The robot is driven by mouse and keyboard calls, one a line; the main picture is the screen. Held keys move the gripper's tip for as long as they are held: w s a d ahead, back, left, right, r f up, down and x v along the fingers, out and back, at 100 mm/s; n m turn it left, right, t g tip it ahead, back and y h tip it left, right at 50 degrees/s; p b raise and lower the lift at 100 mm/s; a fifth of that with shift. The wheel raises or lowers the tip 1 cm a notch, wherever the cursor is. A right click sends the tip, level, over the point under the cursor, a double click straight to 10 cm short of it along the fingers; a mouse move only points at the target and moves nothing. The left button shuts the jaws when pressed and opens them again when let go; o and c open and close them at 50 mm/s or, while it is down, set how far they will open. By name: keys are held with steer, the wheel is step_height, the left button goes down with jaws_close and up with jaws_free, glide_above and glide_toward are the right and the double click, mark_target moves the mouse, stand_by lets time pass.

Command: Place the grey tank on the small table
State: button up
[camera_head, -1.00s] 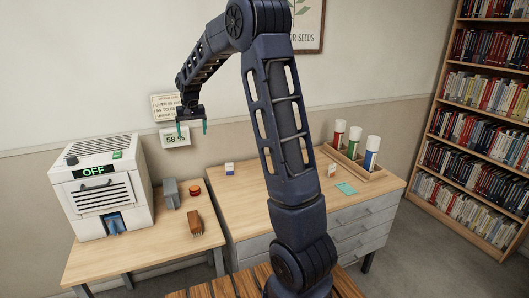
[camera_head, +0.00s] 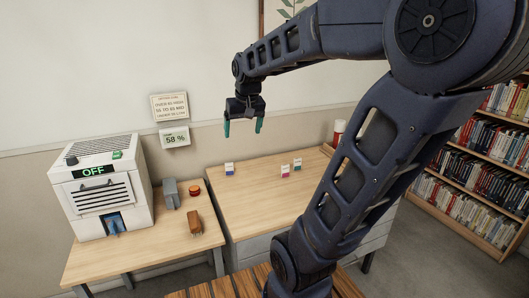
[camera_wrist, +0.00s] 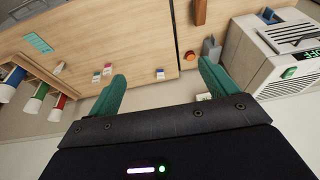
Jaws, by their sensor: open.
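A grey block-shaped object (camera_head: 170,193), which looks like the grey tank, stands on the light wood table (camera_head: 150,262) at the left, just right of the white machine (camera_head: 100,190). This table is smaller than the drawer desk beside it; I take it as the small table. The tank also shows in the wrist view (camera_wrist: 210,47), beyond the right finger. My gripper (camera_head: 243,128) is open and empty, fingers pointing down, in the air in front of the wall. In the head view it is up and right of the tank, apart from it. Both fingers show in the wrist view (camera_wrist: 162,72).
The machine reads OFF and has a blue part (camera_head: 114,223) in its lower opening. A red button (camera_head: 194,191) and a brown brush (camera_head: 193,222) are near the tank. The drawer desk (camera_head: 255,200) holds small cards and a tube rack, mostly behind my arm. A slatted wooden surface (camera_head: 222,288) is in front.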

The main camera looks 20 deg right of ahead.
steer(key=s+d+f, duration=0.1)
steer(key=s, duration=0.5)
steer(key=s+d+f+t, duration=0.1)
steer(key=s+f, duration=0.1)
steer(key=s, duration=0.3)
steer(key=shift+s+d+f, duration=0.3)
steer(key=shift+s, duration=0.05)
